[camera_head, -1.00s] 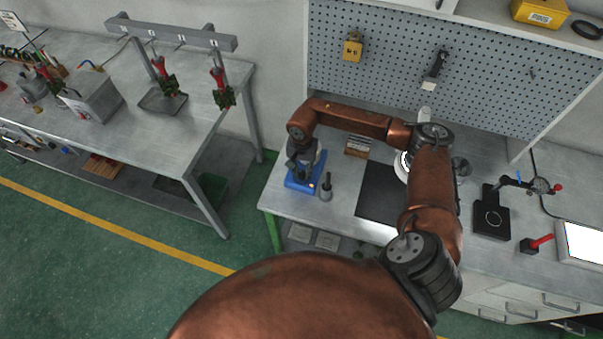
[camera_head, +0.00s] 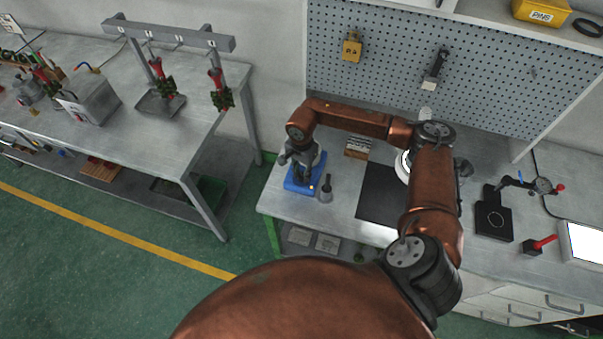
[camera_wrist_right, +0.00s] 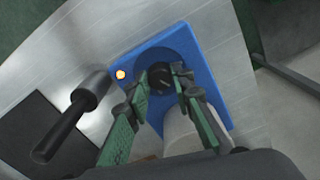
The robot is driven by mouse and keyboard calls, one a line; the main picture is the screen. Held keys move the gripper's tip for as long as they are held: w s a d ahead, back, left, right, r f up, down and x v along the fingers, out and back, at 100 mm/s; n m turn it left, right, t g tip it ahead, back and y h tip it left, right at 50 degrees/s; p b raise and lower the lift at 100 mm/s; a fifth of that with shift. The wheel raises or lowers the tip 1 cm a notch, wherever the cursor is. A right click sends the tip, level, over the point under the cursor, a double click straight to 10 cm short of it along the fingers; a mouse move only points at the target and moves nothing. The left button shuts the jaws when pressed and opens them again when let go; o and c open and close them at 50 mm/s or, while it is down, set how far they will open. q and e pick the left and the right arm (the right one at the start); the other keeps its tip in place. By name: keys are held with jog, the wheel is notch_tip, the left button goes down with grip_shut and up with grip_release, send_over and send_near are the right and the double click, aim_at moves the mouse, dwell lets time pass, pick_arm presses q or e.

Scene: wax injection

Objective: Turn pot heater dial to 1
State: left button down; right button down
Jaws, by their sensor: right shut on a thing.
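The pot heater (camera_head: 303,184) is a blue block at the left of the near table; its blue top also shows in the wrist view (camera_wrist_right: 206,80). Its dark round dial (camera_wrist_right: 160,76) sits between the fingers of my right gripper (camera_wrist_right: 161,82), which is shut on it. In the head view the right gripper (camera_head: 301,160) is over the heater and hides most of it. An orange light (camera_wrist_right: 121,74) glows beside the dial. A pale grey pot (camera_wrist_right: 185,132) is partly hidden behind the fingers. The dial's numbers cannot be read. My left gripper is not in view.
A small block with slots (camera_head: 358,147) is behind. A pegboard (camera_head: 400,60) rises at the back.

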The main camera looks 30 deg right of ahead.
aim_at(302, 175)
jog(key=c, duration=1.7)
grip_release()
notch_tip(302, 175, up, 12)
jog(key=shift+r, duration=0.1)
